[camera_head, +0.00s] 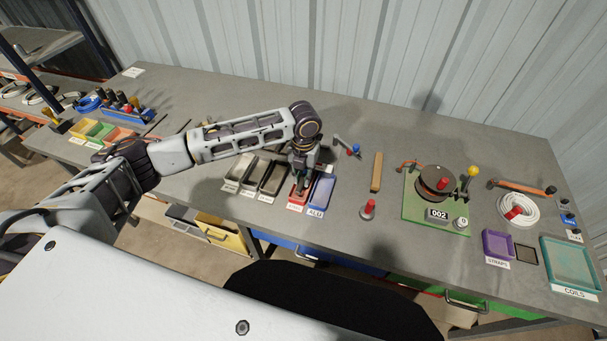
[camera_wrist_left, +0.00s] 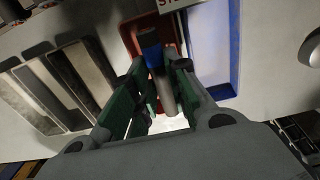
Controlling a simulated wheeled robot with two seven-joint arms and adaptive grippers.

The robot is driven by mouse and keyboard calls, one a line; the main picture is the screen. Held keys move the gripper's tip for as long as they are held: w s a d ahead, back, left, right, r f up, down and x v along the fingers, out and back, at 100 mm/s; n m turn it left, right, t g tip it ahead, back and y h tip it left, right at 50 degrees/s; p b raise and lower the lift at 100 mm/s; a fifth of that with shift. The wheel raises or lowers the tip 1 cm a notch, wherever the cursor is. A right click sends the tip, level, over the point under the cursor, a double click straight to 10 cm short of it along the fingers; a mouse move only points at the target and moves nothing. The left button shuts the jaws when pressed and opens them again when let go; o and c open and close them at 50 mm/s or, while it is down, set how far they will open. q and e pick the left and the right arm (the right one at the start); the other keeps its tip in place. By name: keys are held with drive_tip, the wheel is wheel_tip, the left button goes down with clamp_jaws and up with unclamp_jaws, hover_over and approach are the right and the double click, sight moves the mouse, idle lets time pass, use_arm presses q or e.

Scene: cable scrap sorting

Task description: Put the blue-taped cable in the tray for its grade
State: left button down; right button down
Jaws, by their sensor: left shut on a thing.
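My left gripper (camera_head: 302,188) is low over the red tray (camera_head: 293,194). In the left wrist view, its green-padded fingers (camera_wrist_left: 157,105) are shut on the blue-taped cable (camera_wrist_left: 161,86), a short grey piece with blue tape at its far end. That end overlaps the red tray (camera_wrist_left: 136,34); I cannot tell whether the cable touches the tray floor. The red tray's label starts with "ST" in the wrist view; the rest is cut off. The blue tray (camera_head: 323,190), labelled ALU, stands right beside it. My right gripper is not in view.
Several grey trays (camera_head: 254,180) stand in a row left of the red tray. A red-topped peg (camera_head: 368,208) and a wooden block (camera_head: 377,171) are to the right, then a green board (camera_head: 410,212) with a reel. The bench between them is clear.

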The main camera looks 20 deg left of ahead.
use_arm(q)
drive_tip(key=c, duration=1.3)
unclamp_jaws()
drive_tip(key=shift+r, duration=0.1)
drive_tip(key=shift+r+p, duration=1.05)
drive_tip(key=shift+p, duration=0.2)
drive_tip(key=shift+r+p, duration=1.3)
drive_tip(key=shift+p, duration=0.1)
drive_tip(key=shift+r+p, duration=1.05)
drive_tip(key=shift+r, duration=0.05)
drive_tip(key=shift+s+f, duration=0.1)
